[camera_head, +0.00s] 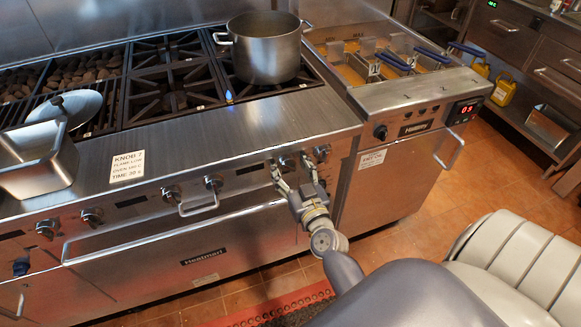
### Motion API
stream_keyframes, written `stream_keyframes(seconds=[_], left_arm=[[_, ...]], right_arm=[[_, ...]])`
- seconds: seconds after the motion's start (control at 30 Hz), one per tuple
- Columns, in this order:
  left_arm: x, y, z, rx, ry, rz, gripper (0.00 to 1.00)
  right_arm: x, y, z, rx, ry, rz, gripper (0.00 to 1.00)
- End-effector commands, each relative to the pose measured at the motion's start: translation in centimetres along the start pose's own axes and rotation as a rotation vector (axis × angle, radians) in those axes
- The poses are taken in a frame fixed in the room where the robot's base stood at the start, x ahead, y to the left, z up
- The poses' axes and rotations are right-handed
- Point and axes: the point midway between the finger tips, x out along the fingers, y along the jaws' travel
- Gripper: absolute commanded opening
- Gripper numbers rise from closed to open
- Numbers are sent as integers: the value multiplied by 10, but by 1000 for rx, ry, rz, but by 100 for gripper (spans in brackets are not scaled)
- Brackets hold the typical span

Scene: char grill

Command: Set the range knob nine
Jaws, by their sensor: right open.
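The range's front panel (140,205) carries a row of metal knobs; their numbers are too small to read, so I cannot tell which is knob nine. One knob (287,163) sits between the fingertips of my right gripper (292,168). The gripper is open, with one finger on each side of this knob; whether they touch it I cannot tell. Another knob (322,152) is just right of the gripper. Further knobs, including a pair (171,193) (213,182), lie to the left. My left gripper is not in view.
A steel pot (265,50) stands on the right burners, with a small blue flame (229,96) near it. A sign (127,166) beginning "KNOB" lies on the ledge. A fryer (405,110) adjoins at right. Oven handles (198,205) jut out below the panel.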

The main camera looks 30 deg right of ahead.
Motion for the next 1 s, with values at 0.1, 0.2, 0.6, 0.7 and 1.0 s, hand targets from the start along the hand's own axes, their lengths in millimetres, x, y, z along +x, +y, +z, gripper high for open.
stream_keyframes(seconds=[0.1,0.2,0.6,0.7,1.0], left_arm=[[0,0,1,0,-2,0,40],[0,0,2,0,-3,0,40],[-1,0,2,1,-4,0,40],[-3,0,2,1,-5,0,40],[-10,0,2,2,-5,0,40]], right_arm=[[0,0,0,0,0,0,55],[0,0,0,0,0,0,32],[0,0,0,23,0,-1,16],[0,0,-1,57,0,-1,16],[0,1,-1,265,0,-2,16]])
